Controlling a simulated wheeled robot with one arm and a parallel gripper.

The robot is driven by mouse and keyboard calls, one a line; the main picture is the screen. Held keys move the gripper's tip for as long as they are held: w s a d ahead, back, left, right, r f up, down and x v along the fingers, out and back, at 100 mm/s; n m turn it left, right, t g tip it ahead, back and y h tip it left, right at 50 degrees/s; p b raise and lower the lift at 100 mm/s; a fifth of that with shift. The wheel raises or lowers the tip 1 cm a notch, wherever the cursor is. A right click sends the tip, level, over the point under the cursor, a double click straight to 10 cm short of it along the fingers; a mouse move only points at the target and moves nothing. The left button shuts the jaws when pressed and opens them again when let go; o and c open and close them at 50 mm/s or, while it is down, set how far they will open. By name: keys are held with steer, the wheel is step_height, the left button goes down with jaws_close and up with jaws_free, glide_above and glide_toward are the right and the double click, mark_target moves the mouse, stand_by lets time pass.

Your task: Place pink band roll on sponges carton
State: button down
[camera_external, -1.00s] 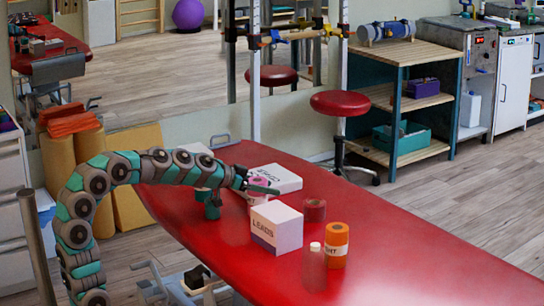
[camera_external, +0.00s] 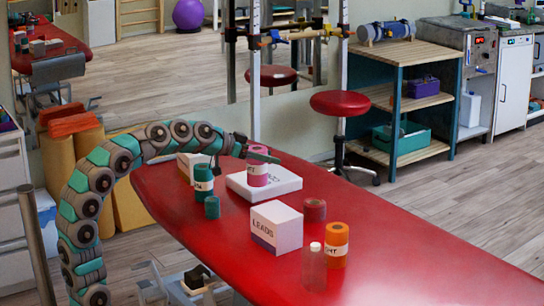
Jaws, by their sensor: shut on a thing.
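The pink band roll (camera_external: 257,174) is upright, with a white label band around it. My gripper (camera_external: 262,154) is shut on its top. The roll stands in front of or over the flat white carton (camera_external: 287,184), which I take to be the sponges carton; its lettering cannot be read now. The roll's lower end overlaps the carton's top in the picture. I cannot tell whether it touches the carton or hangs just above it.
On the red table (camera_external: 400,250) are the LEADS box (camera_external: 276,228), a dark red roll (camera_external: 315,210), an orange roll (camera_external: 337,245), a clear bottle (camera_external: 314,268), a teal roll (camera_external: 203,183) and a small green item (camera_external: 212,207). The table's right part is clear.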

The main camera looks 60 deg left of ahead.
steer(key=shift+s+a+r, duration=0.1)
steer(key=shift+a+r, duration=0.1)
steer(key=shift+r, duration=0.15)
steer(key=s+a+r+m+h+b, duration=0.1)
steer(key=s+a+r, duration=0.1)
steer(key=s+a, duration=0.5)
steer(key=s+a+r+m+g+h, duration=0.15)
steer(key=s+a, duration=0.25)
steer(key=a, duration=0.6)
steer(key=s+a+r+m+h+b, duration=0.1)
steer(key=s+a+h, duration=0.1)
steer(key=s+a, duration=0.5)
steer(key=shift+y, duration=0.25)
steer(key=shift+w+a+f+p, duration=0.8)
steer(key=shift+w+a+p, duration=0.7)
steer(key=shift+w, duration=1.15)
steer(key=shift+w+a+f+p, duration=0.75)
steer(key=shift+w+a+p, duration=0.75)
steer(key=shift+w, duration=1.1)
steer(key=shift+w+a+f+p, duration=0.8)
steer(key=shift+w+a+p, duration=0.7)
steer(key=shift+w, duration=1.15)
steer(key=shift+d, duration=0.1)
